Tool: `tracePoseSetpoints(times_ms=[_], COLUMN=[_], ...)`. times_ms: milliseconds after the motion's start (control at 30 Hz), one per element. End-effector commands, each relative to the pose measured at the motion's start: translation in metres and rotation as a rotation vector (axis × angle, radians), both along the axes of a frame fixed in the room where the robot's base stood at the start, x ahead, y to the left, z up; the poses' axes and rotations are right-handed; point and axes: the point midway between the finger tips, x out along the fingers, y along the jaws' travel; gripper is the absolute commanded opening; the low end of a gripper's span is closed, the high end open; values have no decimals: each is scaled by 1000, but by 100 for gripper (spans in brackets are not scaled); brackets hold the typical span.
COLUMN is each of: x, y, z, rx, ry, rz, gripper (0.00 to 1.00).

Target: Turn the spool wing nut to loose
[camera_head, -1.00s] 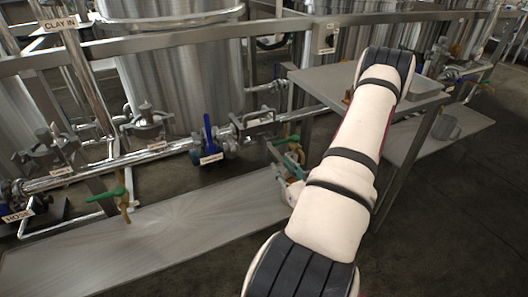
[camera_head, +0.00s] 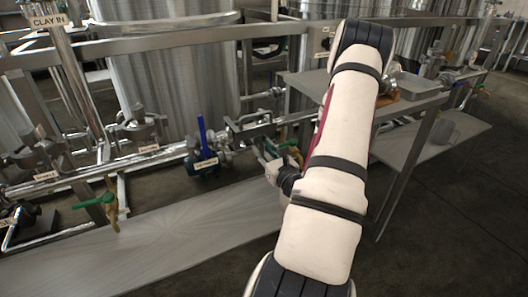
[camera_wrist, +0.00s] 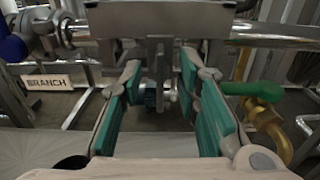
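The spool clamp (camera_head: 250,128) is a grey metal piece on the pipe line, left of my arm in the head view. In the wrist view a grey upright metal tab (camera_wrist: 160,60), which looks like the spool wing nut, stands between my finger pads below a wide grey block. My gripper (camera_wrist: 160,92) is open, its teal pads on either side of the tab with visible gaps. In the head view my gripper (camera_head: 280,165) is beside the spool, partly hidden by my arm. The nut itself is not clear there.
A blue-handled valve (camera_head: 202,145) stands left of the spool. A green-handled brass valve (camera_wrist: 262,95) is close on the right in the wrist view. The BRANCH sign (camera_wrist: 47,81) is at left. A steel table (camera_head: 308,82) and a low grey platform (camera_head: 190,235) are nearby.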

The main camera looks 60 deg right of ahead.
Motion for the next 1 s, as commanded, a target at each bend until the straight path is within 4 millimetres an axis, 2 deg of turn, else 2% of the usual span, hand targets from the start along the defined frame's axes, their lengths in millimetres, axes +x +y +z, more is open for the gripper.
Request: tracePoseSetpoints(times_ms=[133,200,267,667,1000], x=[0,0,0,0,2], y=[0,0,0,0,2], z=[0,0,0,-1,-2], rx=[-1,-1,-1,-30,-211], ry=[1,1,1,18,128], rz=[0,0,0,1,3], gripper=[28,12,0,0,0])
